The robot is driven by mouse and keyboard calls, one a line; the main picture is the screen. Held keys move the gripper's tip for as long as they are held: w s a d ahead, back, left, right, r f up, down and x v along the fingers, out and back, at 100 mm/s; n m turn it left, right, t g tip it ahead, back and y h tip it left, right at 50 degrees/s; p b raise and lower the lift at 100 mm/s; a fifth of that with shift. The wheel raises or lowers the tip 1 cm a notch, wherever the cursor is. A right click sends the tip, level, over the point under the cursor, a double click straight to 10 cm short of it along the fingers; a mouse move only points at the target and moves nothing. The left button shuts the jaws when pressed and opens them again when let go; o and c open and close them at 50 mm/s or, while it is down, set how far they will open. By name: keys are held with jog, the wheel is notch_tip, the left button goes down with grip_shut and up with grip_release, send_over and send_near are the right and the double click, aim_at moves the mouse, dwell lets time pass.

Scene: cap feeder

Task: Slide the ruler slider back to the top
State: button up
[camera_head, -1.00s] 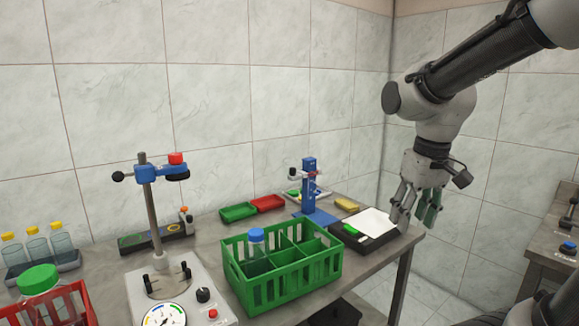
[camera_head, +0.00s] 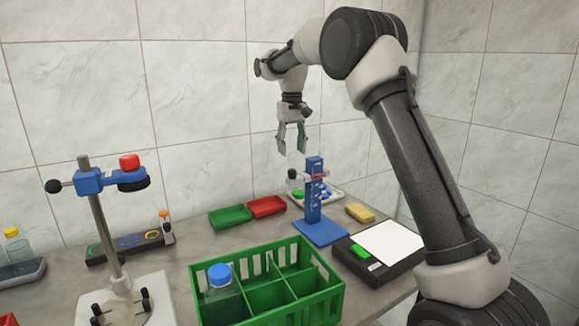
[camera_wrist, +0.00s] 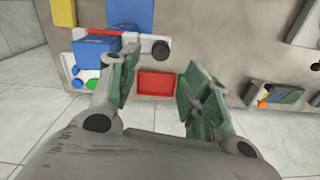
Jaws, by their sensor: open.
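The blue ruler post (camera_head: 313,200) stands upright on a blue base (camera_head: 320,233) on the bench. Its slider (camera_head: 306,178), with a red part and a dark knob on the left, sits below the post's top, in its upper half. My gripper (camera_head: 292,149) is open and empty, pointing down, above and slightly left of the post's top. In the wrist view, the blue post (camera_wrist: 97,49) is seen from above, left of the gap between the fingers of my gripper (camera_wrist: 158,72). The slider's dark knob (camera_wrist: 160,50) shows between the fingers. The left finger partly covers the ruler.
A white tray with small coloured caps (camera_head: 328,193) is behind the post. Green (camera_head: 230,216) and red (camera_head: 267,206) trays lie left. A yellow block (camera_head: 360,212) and dark box with white sheet (camera_head: 376,267) are right. A green crate (camera_head: 265,315) stands in front.

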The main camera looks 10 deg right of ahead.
aim_at(292, 169)
jog(key=shift+s+f, duration=0.2)
jog(key=shift+f, duration=0.1)
notch_tip(292, 169, down, 7)
jog(key=shift+f, duration=0.1)
grip_shut()
jog(key=shift+r, duration=0.2)
